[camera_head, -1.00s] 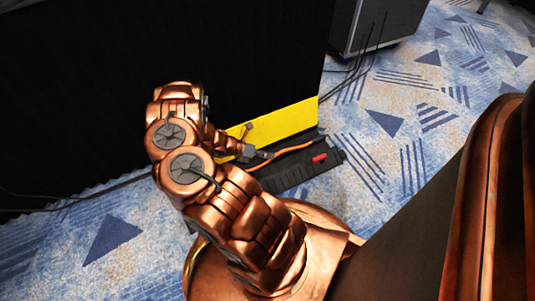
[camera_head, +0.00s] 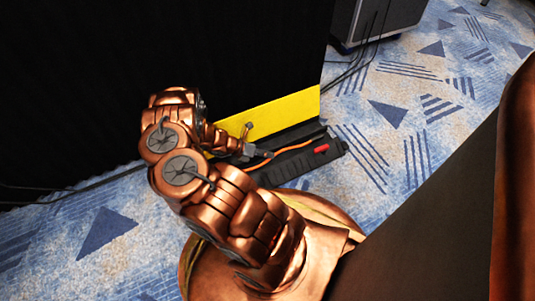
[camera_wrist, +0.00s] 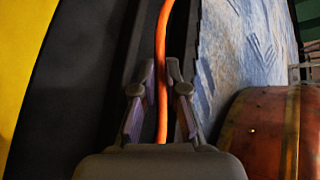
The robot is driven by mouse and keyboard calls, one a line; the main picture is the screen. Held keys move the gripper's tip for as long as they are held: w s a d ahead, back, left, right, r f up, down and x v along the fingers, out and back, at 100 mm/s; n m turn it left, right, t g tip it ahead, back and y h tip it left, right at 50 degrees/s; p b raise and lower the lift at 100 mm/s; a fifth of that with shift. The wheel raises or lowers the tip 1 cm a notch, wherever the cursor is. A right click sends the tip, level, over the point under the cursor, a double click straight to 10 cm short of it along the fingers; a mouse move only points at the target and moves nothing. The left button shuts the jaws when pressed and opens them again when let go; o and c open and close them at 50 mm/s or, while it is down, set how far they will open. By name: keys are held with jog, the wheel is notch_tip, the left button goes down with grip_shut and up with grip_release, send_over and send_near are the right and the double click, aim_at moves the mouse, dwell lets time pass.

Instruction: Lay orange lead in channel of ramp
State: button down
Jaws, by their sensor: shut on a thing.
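The orange lead (camera_head: 294,147) runs over the black ramp (camera_head: 305,161) on the floor, beside the ramp's raised yellow lid (camera_head: 280,111). My gripper (camera_head: 266,154) is low over the ramp at the lead's near stretch. In the wrist view the orange lead (camera_wrist: 164,35) passes between the two fingers of my gripper (camera_wrist: 160,85), which is shut on it. The dark ramp (camera_wrist: 115,60) lies beneath, with the yellow lid (camera_wrist: 18,60) at the left. Whether the lead touches the channel floor under my fingers cannot be told.
A red piece (camera_head: 321,148) sits on the ramp's right part. A black draped wall (camera_head: 230,50) stands close behind the lid. A dark case (camera_head: 385,22) with black cables stands at the back right. Patterned carpet (camera_head: 400,150) is clear at the right.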

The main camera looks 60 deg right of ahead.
jog(key=c, duration=1.1)
grip_release()
jog(key=shift+c, duration=0.2)
jog(key=shift+w+r, duration=0.15)
jog(key=shift+r, duration=0.4)
notch_tip(320, 180, up, 9)
jog(key=shift+s, duration=0.2)
